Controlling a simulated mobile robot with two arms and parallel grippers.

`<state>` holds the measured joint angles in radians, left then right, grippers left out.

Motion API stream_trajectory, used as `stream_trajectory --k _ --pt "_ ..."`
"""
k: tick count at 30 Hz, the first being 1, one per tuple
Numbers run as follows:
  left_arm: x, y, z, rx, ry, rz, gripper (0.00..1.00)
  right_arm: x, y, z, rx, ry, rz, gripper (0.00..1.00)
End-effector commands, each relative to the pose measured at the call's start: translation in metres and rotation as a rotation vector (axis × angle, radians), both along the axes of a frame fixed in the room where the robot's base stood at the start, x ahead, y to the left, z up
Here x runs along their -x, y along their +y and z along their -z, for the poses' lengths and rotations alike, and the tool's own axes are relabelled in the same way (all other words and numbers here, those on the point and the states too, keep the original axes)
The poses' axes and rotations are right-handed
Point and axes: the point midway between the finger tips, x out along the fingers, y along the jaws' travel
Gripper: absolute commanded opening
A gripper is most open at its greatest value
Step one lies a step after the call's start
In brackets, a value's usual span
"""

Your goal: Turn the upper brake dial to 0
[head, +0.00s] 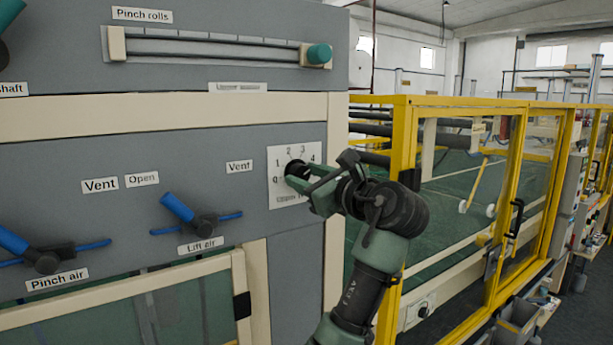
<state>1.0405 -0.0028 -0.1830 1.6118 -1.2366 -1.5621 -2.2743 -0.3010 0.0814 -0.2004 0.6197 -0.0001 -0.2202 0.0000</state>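A dial with a dark knob (294,167) sits on a white plate (283,152) at the right end of the grey panel. The plate carries the numbers 0 to 4, with 0 at the lower left. Its bottom label is too small and covered to read.
Blue-handled Lift air (186,213) and Pinch air (40,250) valves stick out left of the dial. A slider with a teal knob (319,54) is above. A yellow-framed guard (401,140) stands close to the right of my arm.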

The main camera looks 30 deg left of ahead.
Motion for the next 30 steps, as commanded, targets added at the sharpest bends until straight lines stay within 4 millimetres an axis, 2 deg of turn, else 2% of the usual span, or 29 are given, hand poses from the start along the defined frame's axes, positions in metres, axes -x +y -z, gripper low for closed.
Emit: stream_trajectory --k 1,3,4,17,30 --pt "0.0 0.0 0.0 0.0 0.0 0.0 0.22 0.0 0.0 0.0 0.0 0.0 0.0 0.36" --pt "0.0 0.0 0.0 0.0 0.0 0.0 0.03 0.0 0.001 0.0 -0.001 -0.001 0.001 0.36" --pt "0.0 0.0 0.0 0.0 0.0 0.0 0.0 -0.001 0.001 0.0 -0.001 -0.001 0.001 0.36" --pt "0.0 -0.001 0.002 0.038 -0.087 0.001 0.0 -0.001 0.002 0.005 -0.003 -0.002 0.002 0.36" --pt "0.0 0.0 0.004 0.183 -0.433 0.0 0.0 -0.002 0.002 0.025 -0.003 -0.002 0.002 0.36"
